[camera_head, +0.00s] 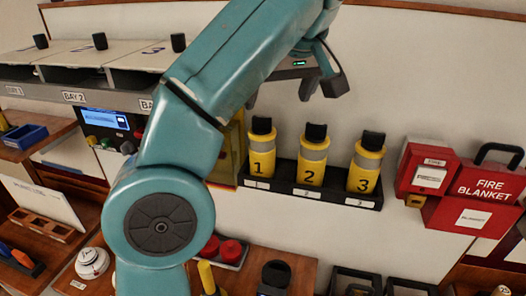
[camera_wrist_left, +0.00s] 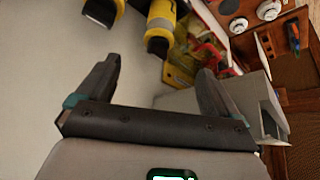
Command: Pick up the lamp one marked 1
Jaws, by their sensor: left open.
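The lamp marked 1 (camera_head: 262,158) is a yellow cylinder with a grey band and black top. It stands upright at the left end of a black rack, beside lamp 2 (camera_head: 312,165) and lamp 3 (camera_head: 365,172). My left gripper (camera_head: 318,90) is open and empty, above and apart from the lamps. In the left wrist view my left gripper (camera_wrist_left: 160,80) shows its two fingers spread with nothing between them. Two yellow lamps show at the top there, beyond the fingertips; their numbers cannot be read. My right gripper is not in view.
A red fire blanket box (camera_head: 475,195) hangs to the right of the rack. A blue-screened panel (camera_head: 105,120) is at the left. A yellow box (camera_head: 230,150) stands just left of lamp 1, partly behind my arm. The wall above the lamps is bare.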

